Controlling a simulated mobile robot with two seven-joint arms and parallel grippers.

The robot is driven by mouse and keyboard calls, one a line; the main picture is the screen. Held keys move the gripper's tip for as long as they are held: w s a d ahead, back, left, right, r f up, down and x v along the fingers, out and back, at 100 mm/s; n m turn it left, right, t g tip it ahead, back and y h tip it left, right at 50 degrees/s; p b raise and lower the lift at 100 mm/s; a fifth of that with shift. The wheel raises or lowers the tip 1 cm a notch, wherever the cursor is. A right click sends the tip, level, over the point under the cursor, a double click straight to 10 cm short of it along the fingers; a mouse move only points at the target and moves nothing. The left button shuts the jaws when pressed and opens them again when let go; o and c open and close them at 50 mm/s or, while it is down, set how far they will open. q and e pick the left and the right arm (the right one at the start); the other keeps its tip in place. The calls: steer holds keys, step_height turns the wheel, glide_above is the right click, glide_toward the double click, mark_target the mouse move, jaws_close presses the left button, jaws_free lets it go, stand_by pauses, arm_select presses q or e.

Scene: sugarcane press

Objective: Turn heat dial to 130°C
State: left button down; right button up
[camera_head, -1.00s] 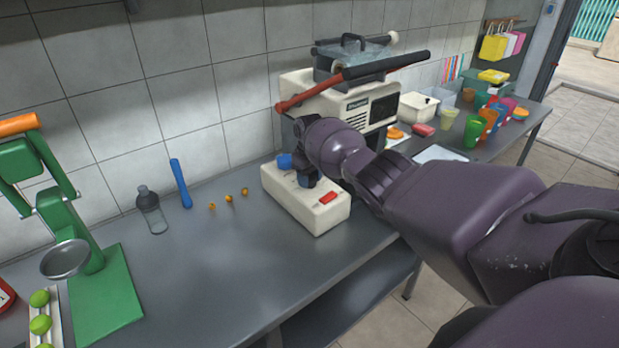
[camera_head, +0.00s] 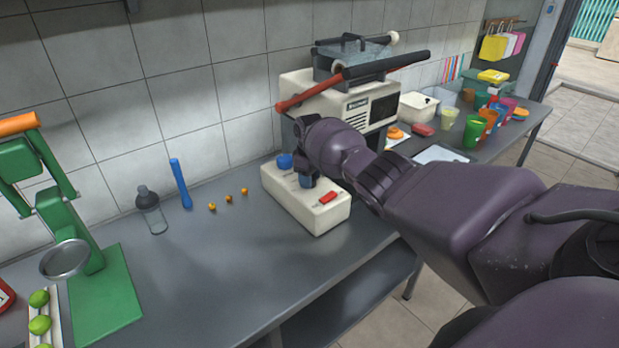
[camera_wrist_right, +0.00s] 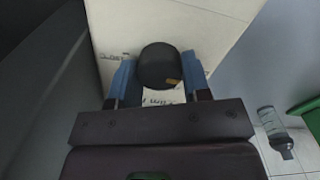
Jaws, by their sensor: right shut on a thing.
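The heat dial is a round black knob (camera_wrist_right: 159,66) with a small yellow mark near its lower right edge in the right wrist view. It sits on the cream control panel (camera_wrist_right: 205,30), whose printed labels are partly hidden and too small to read surely. My left gripper is not in view.
A red switch (camera_head: 328,197) is on the panel beside my gripper. A bottle (camera_head: 151,212), a blue stick (camera_head: 181,184) and small orange pieces (camera_head: 229,199) lie left. A green press (camera_head: 105,290) stands further left. The front counter (camera_head: 225,275) is clear.

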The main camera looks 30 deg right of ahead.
steer(key=o, duration=0.8)
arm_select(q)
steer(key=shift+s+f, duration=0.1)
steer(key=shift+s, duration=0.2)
arm_select(e)
steer(key=shift+o, duration=0.6)
step_height(320, 180, up, 10)
steer(key=shift+f+p, duration=0.2)
steer(key=shift+p, duration=0.85)
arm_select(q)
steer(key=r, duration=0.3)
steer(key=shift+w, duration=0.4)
arm_select(e)
steer(key=shift+r, duration=0.6)
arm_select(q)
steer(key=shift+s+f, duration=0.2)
